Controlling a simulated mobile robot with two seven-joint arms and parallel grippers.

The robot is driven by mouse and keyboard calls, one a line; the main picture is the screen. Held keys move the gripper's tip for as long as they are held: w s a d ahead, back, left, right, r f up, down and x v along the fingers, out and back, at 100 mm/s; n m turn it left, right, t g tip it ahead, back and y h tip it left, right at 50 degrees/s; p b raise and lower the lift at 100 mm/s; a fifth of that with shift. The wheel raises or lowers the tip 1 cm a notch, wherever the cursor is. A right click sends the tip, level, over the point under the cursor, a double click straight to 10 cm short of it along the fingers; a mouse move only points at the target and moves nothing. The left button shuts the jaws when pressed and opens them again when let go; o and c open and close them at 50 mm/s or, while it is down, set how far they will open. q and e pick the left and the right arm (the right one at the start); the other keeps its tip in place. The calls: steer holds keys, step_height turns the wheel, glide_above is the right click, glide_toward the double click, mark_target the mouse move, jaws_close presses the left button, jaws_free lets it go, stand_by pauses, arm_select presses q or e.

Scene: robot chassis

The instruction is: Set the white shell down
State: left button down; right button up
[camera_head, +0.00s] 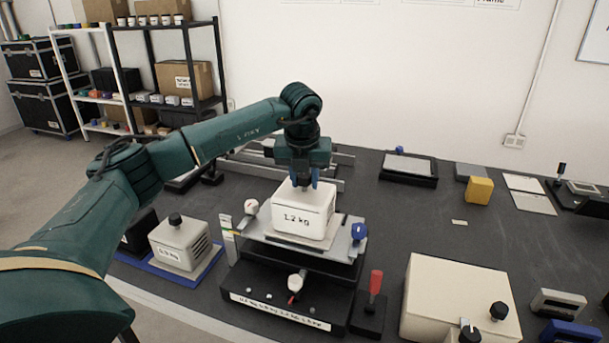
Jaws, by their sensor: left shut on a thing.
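The white shell (303,210), a boxy block labelled "1.2 kg", is at the middle of the head view. My left gripper (303,184) points down and is shut on its top. The shell is over a light metal plate (337,246) on a black stepped fixture (262,277). I cannot tell whether its underside touches the plate. The fixture has a white knob (251,206) at the left, a blue knob (359,232) at the right and a white lever knob (296,282) in front. My right gripper is not in view.
A grey-white shell (181,243) with a black knob stands on a blue tray (160,270) at the left. A red-handled tool (375,282) and a large beige box (452,298) are to the right. A yellow block (479,190) is further back. Dark table between them is clear.

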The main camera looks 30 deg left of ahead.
arm_select(q)
steer(key=c, duration=1.1)
jaws_free()
steer(key=shift+o, duration=0.2)
